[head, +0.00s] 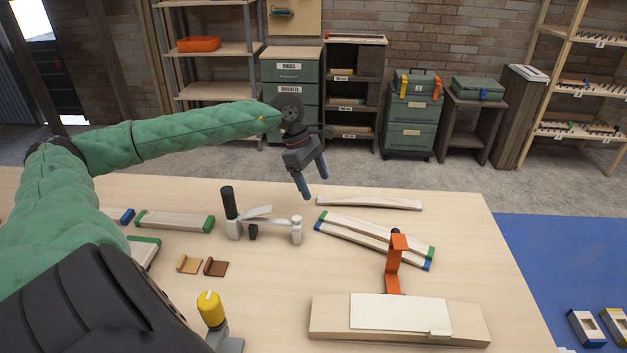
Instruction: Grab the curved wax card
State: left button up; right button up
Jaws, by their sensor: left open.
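My left gripper (314,182) is open and empty above the far part of the light wood table (275,320), with its fingers pointing down. A long, thin, pale curved piece (370,203) lies at the table's far edge, just right of and below the fingertips in the picture. Two small cards, one tan (188,264) and one dark brown (215,268), lie left of the middle, well away from the gripper. I cannot tell for sure which of these is the curved wax card. My right gripper is not in view.
A white clamp-like tool with a black handle (228,203) stands mid-table. Green- and blue-ended bars (375,235) lie to its right. An orange bracket (394,262) stands behind a board with a white sheet (400,313). A yellow-topped holder (211,308) stands near the front.

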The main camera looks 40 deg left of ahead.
aim_at(375, 311)
jog(key=k+l, duration=0.5)
jog(key=l, duration=0.15)
jog(key=k+l, duration=1.05)
jog(key=l, duration=0.2)
